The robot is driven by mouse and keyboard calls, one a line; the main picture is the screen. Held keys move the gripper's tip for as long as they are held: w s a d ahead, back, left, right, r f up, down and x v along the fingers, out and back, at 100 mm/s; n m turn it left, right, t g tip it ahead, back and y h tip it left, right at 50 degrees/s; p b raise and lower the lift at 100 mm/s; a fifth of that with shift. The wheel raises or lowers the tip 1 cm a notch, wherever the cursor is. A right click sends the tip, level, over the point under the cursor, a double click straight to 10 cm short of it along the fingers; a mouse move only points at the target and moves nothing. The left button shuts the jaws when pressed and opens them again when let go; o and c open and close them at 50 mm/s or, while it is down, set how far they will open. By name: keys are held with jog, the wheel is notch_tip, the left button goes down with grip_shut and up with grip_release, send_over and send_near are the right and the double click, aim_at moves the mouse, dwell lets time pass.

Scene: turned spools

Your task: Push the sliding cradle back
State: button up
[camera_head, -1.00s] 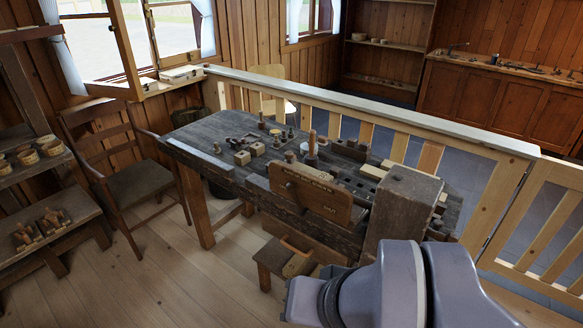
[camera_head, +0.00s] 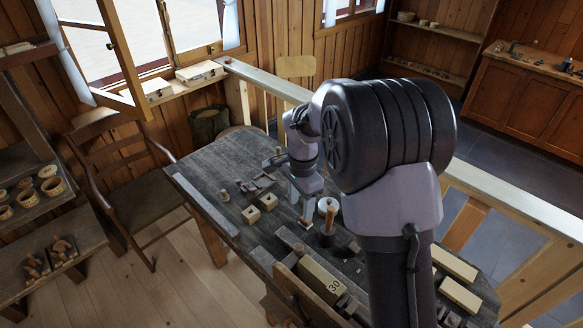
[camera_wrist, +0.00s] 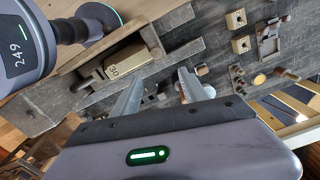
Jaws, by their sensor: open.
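The task's sliding cradle is not clearly identifiable. A dark bracket-like fixture, possibly it, lies on the bench in the head view (camera_head: 257,183) and in the wrist view (camera_wrist: 268,42). A wooden block marked 30 (camera_head: 320,280) sits behind the bench's front board; the wrist view also shows it (camera_wrist: 125,62). My gripper (camera_head: 307,214) hangs over the bench, right of two small holed wooden blocks and beside a wooden-handled tool (camera_head: 328,214). In the wrist view its two grey fingers (camera_wrist: 160,78) are apart with nothing between them. My arm hides much of the bench's right side.
Two small holed blocks (camera_head: 260,208) stand left of my gripper. Pale wooden bars (camera_head: 457,279) lie at the bench's right. A wooden railing (camera_head: 270,88) runs behind the bench. A chair (camera_head: 125,185) stands to the left, with open floor in front.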

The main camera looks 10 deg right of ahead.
send_over(299, 246)
notch_tip(299, 246, down, 6)
notch_tip(299, 246, down, 12)
jog(key=shift+r+b, duration=0.25)
jog(key=shift+b, duration=0.4)
grip_shut()
dwell(0.9)
